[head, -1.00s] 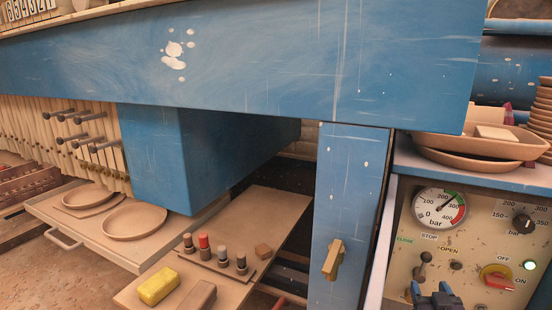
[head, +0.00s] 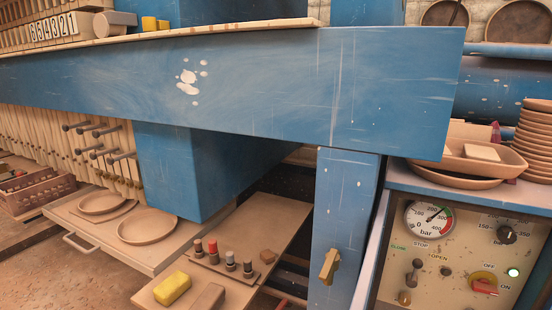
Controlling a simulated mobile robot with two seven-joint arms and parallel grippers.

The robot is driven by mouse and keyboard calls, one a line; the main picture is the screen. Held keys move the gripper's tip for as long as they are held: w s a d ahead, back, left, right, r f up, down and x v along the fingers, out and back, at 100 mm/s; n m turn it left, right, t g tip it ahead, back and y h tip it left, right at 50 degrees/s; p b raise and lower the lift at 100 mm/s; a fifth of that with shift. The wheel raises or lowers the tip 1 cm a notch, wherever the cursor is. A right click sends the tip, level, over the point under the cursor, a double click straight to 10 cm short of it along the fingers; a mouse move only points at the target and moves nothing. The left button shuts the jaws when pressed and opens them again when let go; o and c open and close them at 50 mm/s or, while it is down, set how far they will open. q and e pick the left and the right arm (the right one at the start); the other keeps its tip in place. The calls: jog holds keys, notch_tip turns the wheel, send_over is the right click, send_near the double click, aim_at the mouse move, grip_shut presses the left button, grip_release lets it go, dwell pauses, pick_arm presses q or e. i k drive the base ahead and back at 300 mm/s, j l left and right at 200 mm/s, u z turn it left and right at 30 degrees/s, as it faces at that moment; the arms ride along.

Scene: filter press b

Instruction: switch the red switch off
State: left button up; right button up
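The red switch (head: 485,286) is a red rotary handle on a yellow round base. It sits on the beige control panel (head: 450,261) at the lower right of the head view. The OFF label is above it and the ON label is at its right. Its handle lies nearly sideways, its right end beside the ON label. A small lamp (head: 513,272) at its upper right glows pale green-white. Neither of my grippers is in view.
A pressure gauge (head: 428,218), a lever (head: 413,272) and a black knob (head: 506,234) share the panel. Bowls (head: 460,182) and stacked dishes (head: 537,135) stand above it. A blue beam (head: 260,85) crosses above.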

aim_at(482, 285)
jog(key=z, duration=1.35)
jog(key=l+z, duration=0.2)
jog(key=l, duration=0.4)
jog(key=i+l+z, duration=0.35)
jog(key=i+l, duration=0.05)
jog(key=l, duration=0.05)
